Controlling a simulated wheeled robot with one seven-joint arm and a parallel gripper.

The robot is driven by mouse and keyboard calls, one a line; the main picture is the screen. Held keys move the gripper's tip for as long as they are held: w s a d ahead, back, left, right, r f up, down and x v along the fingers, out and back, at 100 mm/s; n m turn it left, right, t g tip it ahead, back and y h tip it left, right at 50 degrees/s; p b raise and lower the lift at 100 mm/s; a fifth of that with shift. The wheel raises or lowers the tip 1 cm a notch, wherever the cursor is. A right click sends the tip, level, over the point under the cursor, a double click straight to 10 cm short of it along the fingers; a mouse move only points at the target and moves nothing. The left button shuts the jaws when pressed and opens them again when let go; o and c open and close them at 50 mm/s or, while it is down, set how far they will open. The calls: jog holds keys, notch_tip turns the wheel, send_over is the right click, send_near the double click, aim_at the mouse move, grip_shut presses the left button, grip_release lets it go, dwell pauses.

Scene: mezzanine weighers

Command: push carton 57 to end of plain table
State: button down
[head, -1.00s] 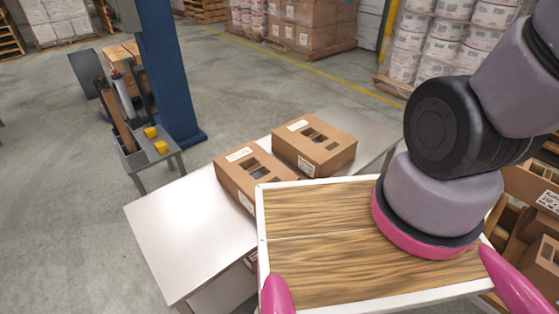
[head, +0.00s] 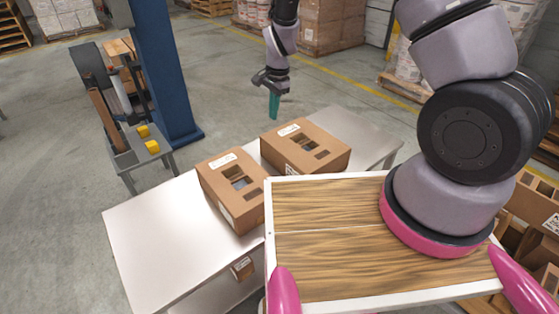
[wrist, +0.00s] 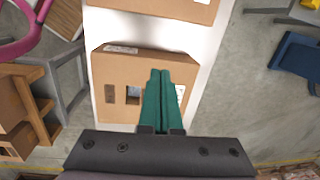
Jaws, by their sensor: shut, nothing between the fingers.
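Two brown cartons with cut-out windows and white labels lie on the plain metal table (head: 150,235). One is the left carton (head: 232,187). The other is the right carton (head: 318,158), farther back. The printed numbers are too small to read, so I cannot tell which is carton 57. My gripper (head: 274,106) is raised behind the right carton's far side, its teal fingers pointing down. In the wrist view the shut, empty fingers (wrist: 161,75) appear over part of the right carton (wrist: 118,62), and the left carton (wrist: 170,8) shows at the top edge. Contact cannot be told.
The table is bare toward its left end. A small brown box (head: 242,268) sits below the tabletop. A grey stand with yellow parts (head: 148,140) and a blue column (head: 165,70) stand beyond the table. Open brown boxes (head: 535,210) are at right.

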jog(key=h, duration=0.1)
send_near(279, 161)
jog(key=s+a+r, duration=0.2)
jog(key=s+a, duration=0.1)
jog(key=s, duration=0.1)
jog(key=shift+m+g, duration=0.3)
jog(key=shift+m, duration=0.1)
notch_tip(279, 161, down, 9)
jog(key=shift+s+a+r, duration=0.1)
jog(key=shift+s+a, duration=0.05)
jog(key=shift+s, duration=0.05)
jog(key=shift+w+d+f, duration=0.2)
jog(key=shift+w+d, duration=0.25)
jog(key=shift+d, duration=0.15)
jog(key=shift+w+d+f, duration=0.2)
jog(key=shift+w+d, duration=0.25)
jog(key=shift+d, duration=0.15)
jog(key=shift+w+d, duration=0.25)
jog(key=shift+d, duration=0.15)
jog(key=w+d, duration=0.6)
jog(key=d, duration=0.3)
jog(key=w+d, duration=0.6)
jog(key=d, duration=0.3)
jog(key=w+d, duration=0.6)
jog(key=d, duration=0.4)
jog(key=shift+w, duration=0.35)
jog(key=shift+a, duration=0.2)
